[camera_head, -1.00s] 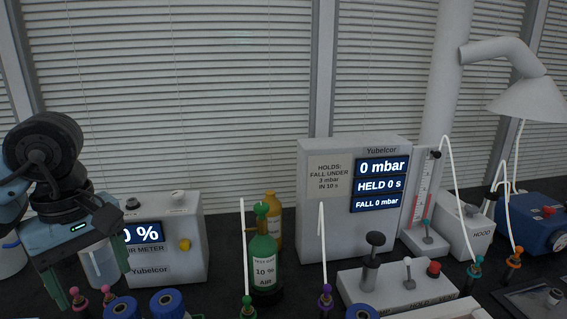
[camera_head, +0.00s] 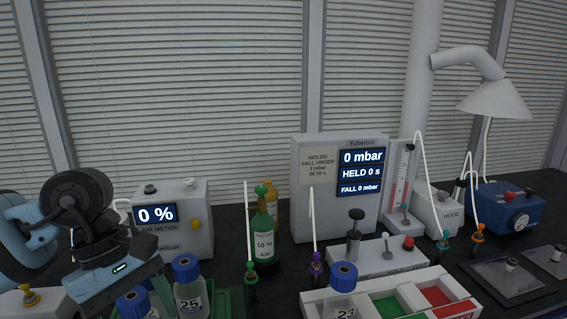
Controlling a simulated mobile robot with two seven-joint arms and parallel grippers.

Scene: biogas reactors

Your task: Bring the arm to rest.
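My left gripper (camera_head: 118,280) is at the lower left, with its dark wrist and blue-grey body above several blue-capped bottles. Its fingers are hidden or lost against the bottles and green tray, so I cannot tell whether it is open or holds anything. One bottle marked 25 (camera_head: 190,290) stands just right of it, and another blue-capped bottle (camera_head: 133,304) is partly hidden below it. My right gripper is not in view.
The air meter (camera_head: 172,222) reading 0 % stands behind the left gripper. A green gas bottle (camera_head: 263,240), the Yubelcor pressure unit (camera_head: 318,215) reading 0 mbar and a white tray (camera_head: 462,309) with green and red compartments are to the right. A blue pump (camera_head: 510,210) stands far right.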

